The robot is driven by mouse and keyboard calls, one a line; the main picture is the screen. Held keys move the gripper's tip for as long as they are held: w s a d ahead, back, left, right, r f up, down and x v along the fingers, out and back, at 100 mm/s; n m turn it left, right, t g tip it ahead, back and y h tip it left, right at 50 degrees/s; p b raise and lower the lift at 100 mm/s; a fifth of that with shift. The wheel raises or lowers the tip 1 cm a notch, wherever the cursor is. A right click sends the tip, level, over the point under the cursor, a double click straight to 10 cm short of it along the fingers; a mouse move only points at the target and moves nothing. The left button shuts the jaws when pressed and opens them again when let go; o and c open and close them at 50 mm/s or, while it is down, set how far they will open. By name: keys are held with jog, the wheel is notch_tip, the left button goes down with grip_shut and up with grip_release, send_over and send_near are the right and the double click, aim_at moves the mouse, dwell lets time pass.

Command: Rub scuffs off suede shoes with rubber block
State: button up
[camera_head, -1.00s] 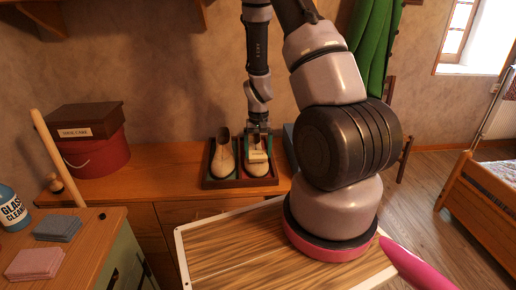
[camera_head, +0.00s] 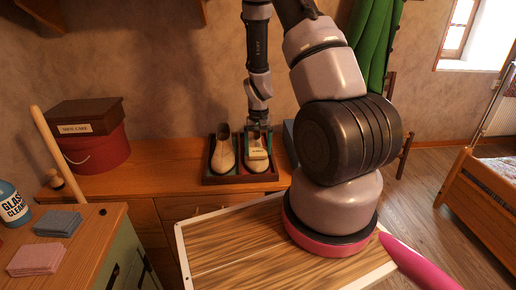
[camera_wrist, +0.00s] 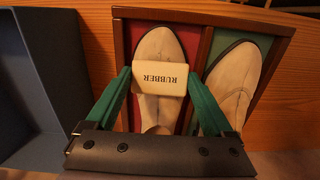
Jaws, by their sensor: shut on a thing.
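My gripper (camera_wrist: 159,76) has green fingers shut on a cream rubber block (camera_wrist: 160,79) marked "RUBBER". The block lies across the upper front of one beige suede shoe (camera_wrist: 157,45), touching it or just above it; I cannot tell which. That shoe is the right one (camera_head: 257,166) in the head view. The other shoe (camera_wrist: 232,82) lies beside it, on the left (camera_head: 224,154) in the head view. Both sit in a wooden tray with red and green compartments (camera_head: 206,180). The block and gripper hide part of the worked shoe. Scuffs are too faint to tell apart.
The tray stands on a wooden dresser (camera_head: 160,176). A dark blue open box (camera_wrist: 45,85) is close beside it. A red round box (camera_head: 95,152) with a "SHOE CARE" box on top stands at left. Folded cloths (camera_head: 58,224) and a glass cleaner bottle (camera_head: 12,204) are nearer.

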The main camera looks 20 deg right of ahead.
aim_at(259, 166)
jog(key=shift+w+f, duration=0.15)
jog(key=shift+f, duration=0.4)
jog(key=shift+s+f, duration=0.1)
jog(key=shift+s, duration=0.25)
jog(key=shift+s+a+f, duration=0.2)
jog(key=shift+s, duration=0.4)
jog(key=shift+s+a+f, duration=0.2)
jog(key=shift+s, duration=0.4)
jog(key=c, duration=0.4)
jog(key=shift+s+a+f, duration=0.2)
jog(key=shift+s, duration=0.2)
grip_shut()
jog(key=shift+w+d+r, duration=0.1)
jog(key=shift+w+r, duration=0.05)
jog(key=shift+r, duration=0.05)
jog(key=shift+w+d+r, duration=0.2)
jog(key=shift+w, duration=0.4)
jog(key=shift+w+d+r, duration=0.15)
jog(key=shift+w, duration=0.45)
jog(key=shift+w+d+r, duration=0.2)
jog(key=shift+w, duration=0.4)
jog(key=shift+r, duration=0.1)
